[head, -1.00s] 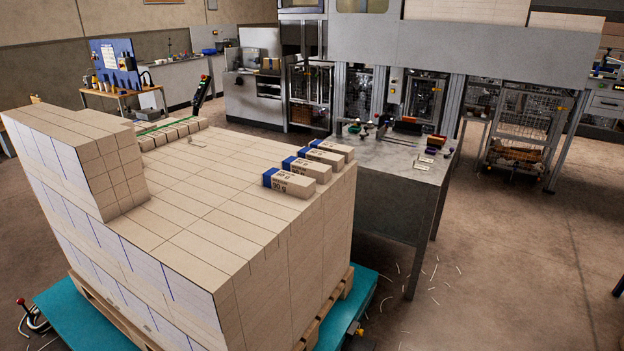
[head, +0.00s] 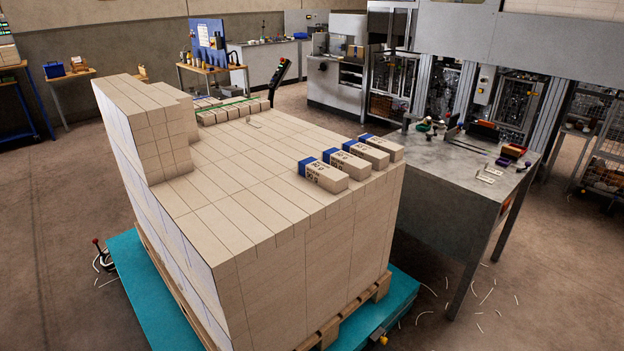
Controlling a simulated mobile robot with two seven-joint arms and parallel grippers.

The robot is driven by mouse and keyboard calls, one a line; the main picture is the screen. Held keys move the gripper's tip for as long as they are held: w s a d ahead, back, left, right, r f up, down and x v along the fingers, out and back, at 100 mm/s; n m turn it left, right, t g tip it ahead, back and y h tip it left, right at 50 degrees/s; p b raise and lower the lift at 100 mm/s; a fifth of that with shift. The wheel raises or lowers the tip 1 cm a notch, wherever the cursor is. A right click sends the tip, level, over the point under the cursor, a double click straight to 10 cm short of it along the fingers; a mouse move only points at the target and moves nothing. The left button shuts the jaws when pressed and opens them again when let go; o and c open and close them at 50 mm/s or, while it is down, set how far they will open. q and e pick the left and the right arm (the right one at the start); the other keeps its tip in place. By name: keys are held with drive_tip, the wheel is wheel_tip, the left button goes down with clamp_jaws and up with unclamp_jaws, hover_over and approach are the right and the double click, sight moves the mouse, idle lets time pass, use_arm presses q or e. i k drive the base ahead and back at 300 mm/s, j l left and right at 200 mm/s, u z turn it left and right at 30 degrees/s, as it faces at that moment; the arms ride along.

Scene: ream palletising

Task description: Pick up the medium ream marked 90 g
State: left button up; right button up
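Several reams with blue end bands lie in a row on top of the pallet stack, along its right edge, in the head view. The nearest ream (head: 324,177) has dark print that seems to read 90 g. Behind it lie a second ream (head: 347,164), a third ream (head: 365,153) and a farther ream (head: 384,146); their print is too small to read surely. The sizes are hard to tell apart. Neither of my grippers is in view.
The large stack of reams (head: 250,180) stands on a wooden pallet (head: 335,330) over a teal platform (head: 150,300). A grey table (head: 450,175) with small items stands close to its right. Floor is clear at left.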

sight(329, 177)
drive_tip(key=l+u, duration=0.2)
drive_tip(key=l, duration=1.4)
drive_tip(key=i+l+u, duration=0.1)
drive_tip(key=i, duration=0.25)
drive_tip(key=i+l+u, duration=0.1)
drive_tip(key=i, duration=0.3)
drive_tip(key=i+l+u, duration=0.1)
drive_tip(key=i+l, duration=0.2)
